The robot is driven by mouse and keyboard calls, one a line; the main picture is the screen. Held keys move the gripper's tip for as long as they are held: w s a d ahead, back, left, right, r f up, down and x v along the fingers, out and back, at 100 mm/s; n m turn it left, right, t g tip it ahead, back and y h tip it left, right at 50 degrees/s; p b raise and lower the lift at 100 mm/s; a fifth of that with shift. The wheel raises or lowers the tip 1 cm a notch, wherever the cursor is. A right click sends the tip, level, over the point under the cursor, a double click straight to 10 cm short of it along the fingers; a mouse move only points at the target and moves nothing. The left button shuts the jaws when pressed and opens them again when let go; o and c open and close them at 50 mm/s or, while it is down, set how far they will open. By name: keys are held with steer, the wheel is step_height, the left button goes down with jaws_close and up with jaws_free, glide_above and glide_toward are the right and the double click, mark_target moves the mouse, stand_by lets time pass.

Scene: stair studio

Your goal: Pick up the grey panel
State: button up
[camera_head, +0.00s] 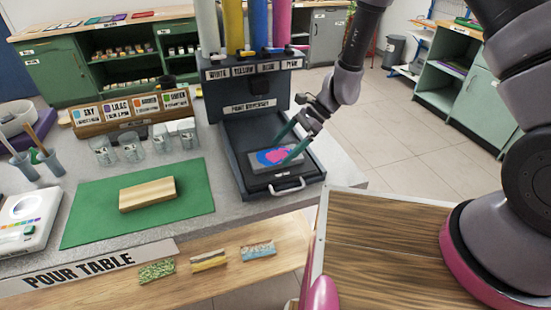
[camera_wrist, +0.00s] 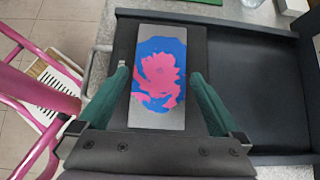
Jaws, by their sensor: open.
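The grey panel (camera_head: 263,160) lies in the dark tray (camera_head: 244,138) at the base of the paint dispenser, with blue and pink paint on its top. In the wrist view the panel (camera_wrist: 142,115) lies between the green fingers of my gripper (camera_wrist: 160,85), with a gap on each side. My gripper (camera_head: 291,142) is open and reaches down over the panel from the right. The fingertips appear to be at about the panel's sides; their exact height above the tray is hard to tell.
A wooden block (camera_head: 147,194) rests on a green mat (camera_head: 90,215) to the left. Several glass jars (camera_head: 132,148) stand behind it. The dispenser (camera_head: 250,95) with coloured tubes rises behind the tray. The tray has a front handle (camera_head: 287,187).

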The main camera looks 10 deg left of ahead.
steer(key=shift+x, duration=1.05)
steer(key=c, duration=1.3)
